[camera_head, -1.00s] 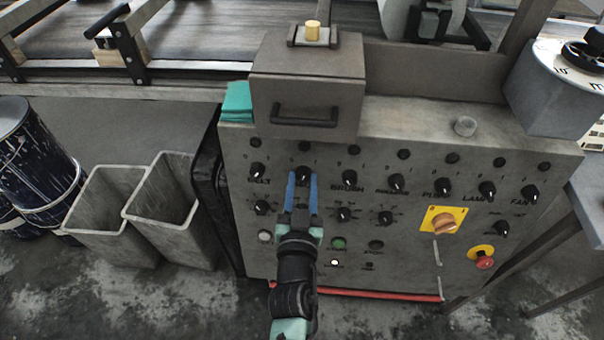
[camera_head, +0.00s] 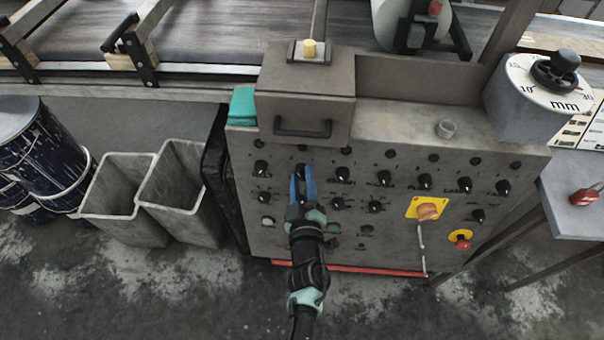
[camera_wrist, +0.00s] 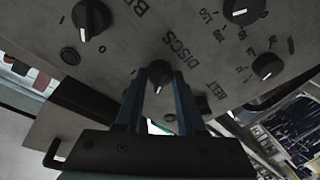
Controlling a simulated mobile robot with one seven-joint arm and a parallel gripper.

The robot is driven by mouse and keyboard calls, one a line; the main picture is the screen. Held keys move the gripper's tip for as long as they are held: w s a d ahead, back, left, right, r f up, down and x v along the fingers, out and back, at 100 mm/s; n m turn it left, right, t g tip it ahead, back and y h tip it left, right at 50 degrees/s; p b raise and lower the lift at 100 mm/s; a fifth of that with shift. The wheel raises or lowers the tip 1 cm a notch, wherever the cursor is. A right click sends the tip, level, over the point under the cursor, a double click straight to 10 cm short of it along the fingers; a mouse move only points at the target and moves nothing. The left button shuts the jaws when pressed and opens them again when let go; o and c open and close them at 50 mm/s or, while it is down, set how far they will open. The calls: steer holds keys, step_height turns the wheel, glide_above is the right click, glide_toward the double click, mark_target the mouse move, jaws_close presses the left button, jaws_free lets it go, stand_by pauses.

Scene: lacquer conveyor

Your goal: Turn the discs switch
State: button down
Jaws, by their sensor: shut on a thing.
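The discs switch is a black rotary knob with a white pointer line. It shows in the wrist view (camera_wrist: 160,75) beside the printed word DISCS, between the tips of my gripper's two blue fingers (camera_wrist: 160,85). In the head view my gripper (camera_head: 302,172) reaches up to the top row of knobs on the grey control panel (camera_head: 390,240), and its fingers largely cover the discs switch. The fingers are closed around the knob. Its exact turn angle is hard to read.
Other black knobs flank it, including the brush knob (camera_head: 343,174) to the right. A box with a handle (camera_head: 305,98) stands above. Two grey bins (camera_head: 115,190) stand left.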

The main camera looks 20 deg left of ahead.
steer(key=shift+n, duration=0.4)
steer(key=c, duration=0.5)
jaws_free()
steer(key=shift+s, duration=0.15)
steer(key=p+v, duration=0.1)
steer(key=v, duration=1.1)
steer(key=shift+s+d+r+p, duration=0.15)
steer(key=shift+s+d+p, duration=0.05)
steer(key=shift+s+p, duration=0.1)
steer(key=shift+s, duration=0.1)
